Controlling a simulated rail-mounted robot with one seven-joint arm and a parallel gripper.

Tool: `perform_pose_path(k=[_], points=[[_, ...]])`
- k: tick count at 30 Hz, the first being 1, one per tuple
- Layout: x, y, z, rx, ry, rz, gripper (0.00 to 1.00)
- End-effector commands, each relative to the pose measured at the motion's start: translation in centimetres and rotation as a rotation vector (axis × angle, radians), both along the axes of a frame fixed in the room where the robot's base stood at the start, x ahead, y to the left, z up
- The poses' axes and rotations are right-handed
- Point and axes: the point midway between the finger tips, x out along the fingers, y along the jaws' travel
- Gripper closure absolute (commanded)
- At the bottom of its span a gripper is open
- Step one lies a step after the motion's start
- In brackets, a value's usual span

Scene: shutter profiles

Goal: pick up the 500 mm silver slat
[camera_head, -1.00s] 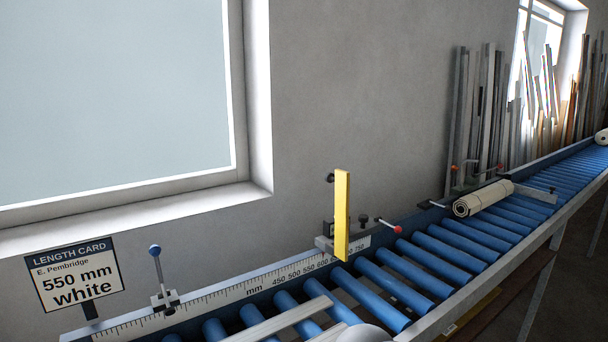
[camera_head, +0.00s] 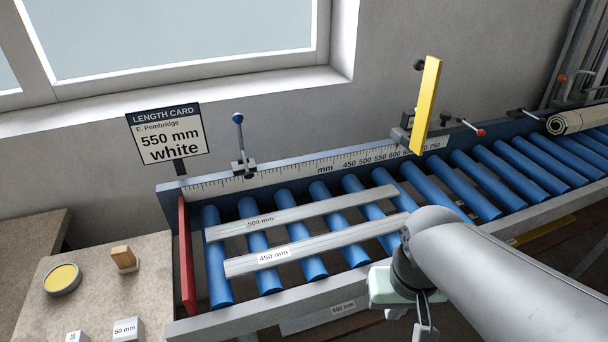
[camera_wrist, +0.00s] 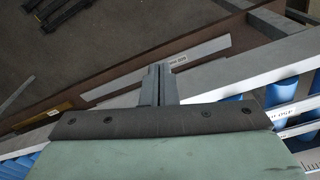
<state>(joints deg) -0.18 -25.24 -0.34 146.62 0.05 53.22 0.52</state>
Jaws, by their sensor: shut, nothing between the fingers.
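The silver slat labelled 500 mm (camera_head: 318,208) lies across the blue rollers, behind a second silver slat labelled 450 mm (camera_head: 340,239). Both lie roughly parallel to the scale, with a gap between them. My gripper (camera_head: 425,333) is at the front edge of the conveyor, right of and nearer than both slats, and touches neither. In the wrist view its fingers (camera_wrist: 158,85) are together and empty, above the front rail and a lower shelf. My arm is close to the right end of the 450 mm slat.
A red end stop (camera_head: 186,255) stands at the left end of the rollers. A yellow upright plate (camera_head: 426,105) and a blue-knobbed clamp (camera_head: 240,150) stand along the scale (camera_head: 290,173). A length card (camera_head: 168,135) reads 550 mm white. A side table (camera_head: 95,285) holds a tin and blocks.

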Motion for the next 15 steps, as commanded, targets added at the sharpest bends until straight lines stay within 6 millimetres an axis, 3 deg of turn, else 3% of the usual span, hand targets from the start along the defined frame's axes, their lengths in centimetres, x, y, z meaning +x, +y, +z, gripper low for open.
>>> perform_pose_path(k=[12,13,15], points=[[0.0,0.0,0.0,0.0,0.0,0.0,1.0],[0.0,0.0,0.0,0.0,0.0,0.0,0.97],[0.0,0.0,0.0,0.0,0.0,0.0,0.78]])
